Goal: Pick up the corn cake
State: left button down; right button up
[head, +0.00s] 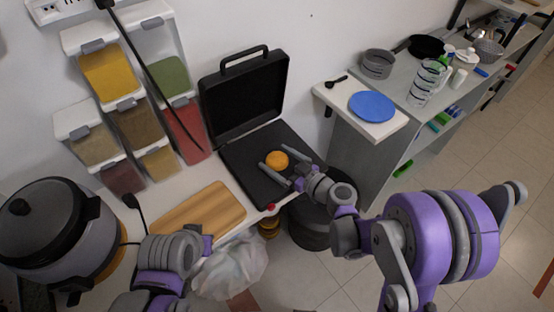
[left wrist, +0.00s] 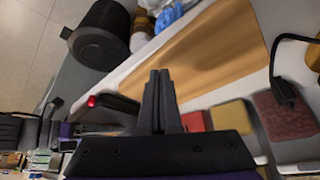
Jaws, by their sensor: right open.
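The corn cake (head: 277,160), a small round orange-yellow piece, lies on the black lower plate of the open grill (head: 235,158). The grill's black lid (head: 243,98) stands up behind it. My right gripper (head: 280,166) is open over the plate, with its grey fingers to either side of the corn cake. I cannot tell if they touch it. My left arm is at the lower left of the head view. In the left wrist view, my left gripper (left wrist: 159,73) is shut and empty, its fingers together. The corn cake cannot be made out there.
A wooden board (head: 200,212) lies left of the grill, and a rice cooker (head: 52,228) stands at far left. Spice dispensers (head: 135,115) hang on the wall. A blue plate (head: 372,106) rests on the side shelf. A black bin (head: 310,225) stands below the counter edge.

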jog(key=shift+w+a, duration=0.15)
jog(key=c, duration=1.4)
